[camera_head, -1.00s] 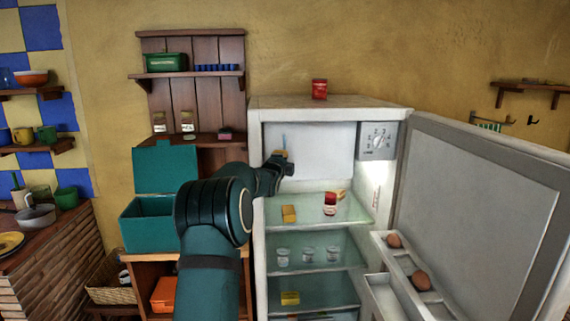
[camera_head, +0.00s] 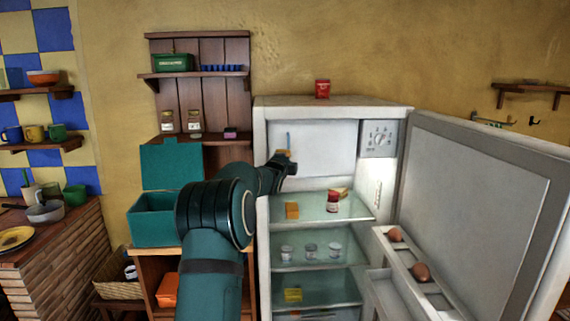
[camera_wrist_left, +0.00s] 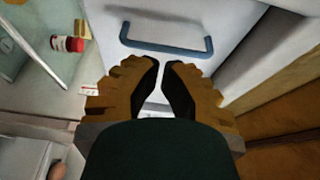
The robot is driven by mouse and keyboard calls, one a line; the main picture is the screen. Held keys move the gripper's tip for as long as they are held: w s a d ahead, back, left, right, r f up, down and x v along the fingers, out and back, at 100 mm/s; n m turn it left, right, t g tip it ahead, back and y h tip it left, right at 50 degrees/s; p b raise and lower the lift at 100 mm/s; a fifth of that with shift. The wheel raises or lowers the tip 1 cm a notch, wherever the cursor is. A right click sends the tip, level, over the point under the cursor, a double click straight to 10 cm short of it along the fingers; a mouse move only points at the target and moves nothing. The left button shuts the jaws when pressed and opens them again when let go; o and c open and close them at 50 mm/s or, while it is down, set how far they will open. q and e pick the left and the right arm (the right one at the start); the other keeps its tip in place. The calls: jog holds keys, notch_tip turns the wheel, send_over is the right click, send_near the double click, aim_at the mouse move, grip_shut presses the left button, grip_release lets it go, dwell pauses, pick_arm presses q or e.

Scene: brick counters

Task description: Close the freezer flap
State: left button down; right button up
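The freezer flap (camera_head: 325,150) is a white panel in the top compartment of the open white fridge (camera_head: 330,105). It stands upright across the compartment and looks flush or nearly so; I cannot tell if it is fully shut. Its blue handle (camera_head: 288,140) is near its left edge and also shows in the left wrist view (camera_wrist_left: 165,48). My left gripper (camera_head: 288,163) is in front of the flap's left part. In the left wrist view its fingertips (camera_wrist_left: 162,65) are almost together, empty, just short of the handle. My right gripper is not in view.
The fridge door (camera_head: 470,200) is wide open on the right, with eggs (camera_head: 421,272) in its rack. A red-lidded jar (camera_head: 332,203) stands on the glass shelf below the flap. A red tin (camera_head: 322,89) is on top. A green box (camera_head: 152,220) stands left of the fridge.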

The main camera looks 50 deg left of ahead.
pick_arm(q)
jog(key=s, duration=1)
jog(key=shift+a, duration=0.25)
jog(key=shift+f, duration=0.1)
